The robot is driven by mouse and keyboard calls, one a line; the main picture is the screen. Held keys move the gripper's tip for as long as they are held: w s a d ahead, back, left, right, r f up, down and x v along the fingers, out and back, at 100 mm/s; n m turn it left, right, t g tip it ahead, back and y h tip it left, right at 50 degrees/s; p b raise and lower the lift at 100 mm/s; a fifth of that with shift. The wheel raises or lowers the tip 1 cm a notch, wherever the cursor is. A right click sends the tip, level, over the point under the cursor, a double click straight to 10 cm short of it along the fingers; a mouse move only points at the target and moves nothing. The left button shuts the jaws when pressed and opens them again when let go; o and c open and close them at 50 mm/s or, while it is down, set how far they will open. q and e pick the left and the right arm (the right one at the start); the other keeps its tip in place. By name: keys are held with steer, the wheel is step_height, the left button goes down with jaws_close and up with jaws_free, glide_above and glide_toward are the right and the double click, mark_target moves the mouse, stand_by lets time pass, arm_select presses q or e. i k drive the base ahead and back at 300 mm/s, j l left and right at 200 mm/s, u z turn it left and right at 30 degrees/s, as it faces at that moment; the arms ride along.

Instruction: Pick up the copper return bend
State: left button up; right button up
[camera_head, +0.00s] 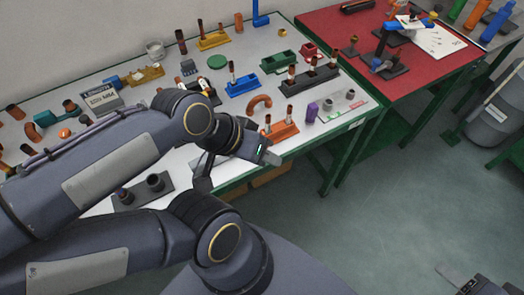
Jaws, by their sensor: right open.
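A copper-coloured U-shaped bend (260,102), which looks like the return bend, lies on the grey-white table near its middle, behind an orange block with upright copper pieces. My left gripper (236,160) is at the table's front edge, nearer to me than the bend and apart from it. My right gripper (474,284) is at the bottom right corner, over the floor and far from the table. It is open, and the picture's edge cuts it off.
The orange block (279,130), blue block (242,85) and dark multi-post block (309,78) stand around the bend. A purple piece (312,112) is to its right. A red table (430,62) adjoins on the right. My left arm hides the table's front left. The floor (400,220) is open.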

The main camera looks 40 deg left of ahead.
mark_target(250, 110)
steer(key=k+j+u, duration=0.1)
steer(key=u, duration=1.15)
